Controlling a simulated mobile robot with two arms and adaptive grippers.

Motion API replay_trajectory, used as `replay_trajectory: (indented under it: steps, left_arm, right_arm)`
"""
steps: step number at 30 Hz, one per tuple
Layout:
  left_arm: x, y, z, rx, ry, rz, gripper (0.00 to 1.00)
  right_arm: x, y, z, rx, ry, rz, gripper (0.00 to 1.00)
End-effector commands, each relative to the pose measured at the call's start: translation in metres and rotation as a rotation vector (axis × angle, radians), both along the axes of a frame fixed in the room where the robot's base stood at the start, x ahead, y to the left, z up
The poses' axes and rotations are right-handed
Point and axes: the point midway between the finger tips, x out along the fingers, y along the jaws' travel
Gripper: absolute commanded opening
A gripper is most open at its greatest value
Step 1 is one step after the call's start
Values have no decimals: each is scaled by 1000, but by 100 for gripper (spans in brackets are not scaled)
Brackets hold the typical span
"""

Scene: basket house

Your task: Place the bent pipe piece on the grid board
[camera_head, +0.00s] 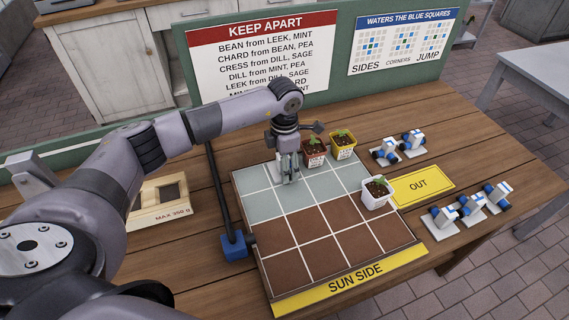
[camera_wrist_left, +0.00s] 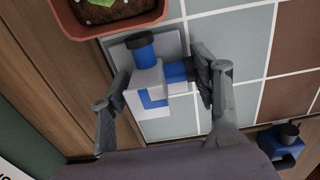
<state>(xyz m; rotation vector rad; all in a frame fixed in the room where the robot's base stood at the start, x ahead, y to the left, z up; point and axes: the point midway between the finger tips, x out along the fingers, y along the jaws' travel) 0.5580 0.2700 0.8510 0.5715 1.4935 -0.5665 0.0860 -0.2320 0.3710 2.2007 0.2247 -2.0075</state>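The bent pipe piece is a white block with blue pipe ends on a flat white base. In the left wrist view the bent pipe piece (camera_wrist_left: 149,80) lies between my left gripper's fingers (camera_wrist_left: 164,88), beside a terracotta pot. In the head view my left gripper (camera_head: 288,172) points down at the back row of the grid board (camera_head: 330,215) and hides most of the piece. The fingers are close to both sides of the piece; whether they press on it is not clear. My right gripper is out of view.
Red (camera_head: 314,152), yellow (camera_head: 343,146) and white (camera_head: 376,193) pots with seedlings stand on the board's back and right sides. More blue-and-white pieces (camera_head: 470,203) stand at the right near the yellow OUT card (camera_head: 422,186). A wooden scale (camera_head: 163,204) is left; a blue-footed post (camera_head: 234,246) is beside the board.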

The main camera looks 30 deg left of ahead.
Motion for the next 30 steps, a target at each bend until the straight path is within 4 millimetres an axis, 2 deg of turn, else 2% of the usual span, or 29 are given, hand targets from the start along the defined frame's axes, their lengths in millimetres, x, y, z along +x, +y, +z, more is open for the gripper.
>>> replay_trajectory:
  steps: [9, 14, 24, 30]
  left_arm:
    - [0, 0, 1, 0, 0, 0, 62]
    - [1, 0, 12, 0, -4, 0, 62]
    - [1, 0, 82, 0, -6, 1, 62]
    - [0, 0, 112, 0, -3, 0, 62]
  right_arm:
    - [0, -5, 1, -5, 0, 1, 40]
    - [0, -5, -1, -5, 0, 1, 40]
    - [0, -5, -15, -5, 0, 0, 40]
    - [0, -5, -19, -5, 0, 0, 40]
